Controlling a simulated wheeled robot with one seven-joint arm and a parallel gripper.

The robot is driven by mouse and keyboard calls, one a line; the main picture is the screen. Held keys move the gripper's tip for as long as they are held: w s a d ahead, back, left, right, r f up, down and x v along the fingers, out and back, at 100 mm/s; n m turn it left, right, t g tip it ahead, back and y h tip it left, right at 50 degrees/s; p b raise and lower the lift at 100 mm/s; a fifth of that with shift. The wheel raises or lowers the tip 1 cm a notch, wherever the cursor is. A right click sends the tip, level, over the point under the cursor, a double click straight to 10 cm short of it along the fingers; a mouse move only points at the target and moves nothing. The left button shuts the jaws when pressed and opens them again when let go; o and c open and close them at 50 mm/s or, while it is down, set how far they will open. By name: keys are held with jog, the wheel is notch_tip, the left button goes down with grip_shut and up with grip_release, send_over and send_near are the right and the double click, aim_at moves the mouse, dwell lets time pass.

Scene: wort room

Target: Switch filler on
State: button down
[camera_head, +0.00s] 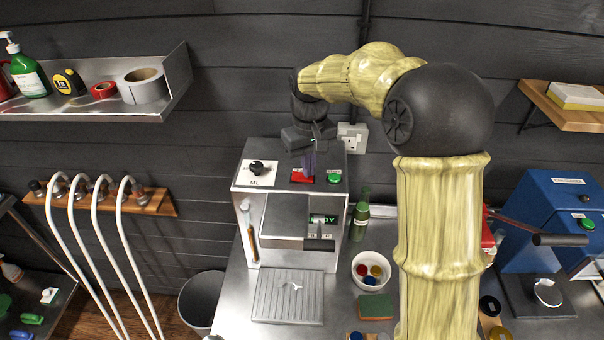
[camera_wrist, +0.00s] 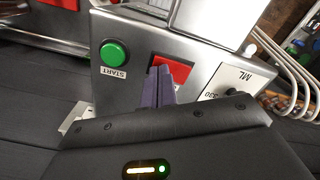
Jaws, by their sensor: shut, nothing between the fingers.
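The filler (camera_head: 292,225) is a steel machine on the bench. Its top carries a black ML knob (camera_head: 257,168), a red switch (camera_head: 301,178) and a green START button (camera_head: 334,179).
A drip tray (camera_head: 287,297) lies before the filler. A green bottle (camera_head: 361,220), a white bowl of caps (camera_head: 371,271) and a sponge (camera_head: 376,306) are at its right. A blue machine (camera_head: 548,215) stands far right. White hoses (camera_head: 100,220) hang left.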

aim_at(312, 178)
notch_tip(312, 178, up, 7)
jog(key=p, duration=0.5)
jog(key=shift+f+p, duration=0.2)
jog(key=shift+p, duration=0.1)
dwell(0.4)
jog(key=shift+s+d+f, duration=0.25)
jog(key=shift+d, duration=0.15)
jog(key=s+d+f+m+t, duration=0.1)
jog(key=s+d+f+m, duration=0.25)
jog(key=s+d, duration=0.45)
jog(key=s+d+f+m+t, duration=0.2)
jog(key=s+d+f, duration=0.35)
jog(key=s, duration=0.45)
notch_tip(312, 178, down, 10)
jog(key=d+b, duration=0.1)
jog(key=b, duration=0.9)
jog(key=shift+s+r, duration=0.15)
jog(key=shift+r, duration=0.1)
jog(key=c, duration=2.1)
grip_release()
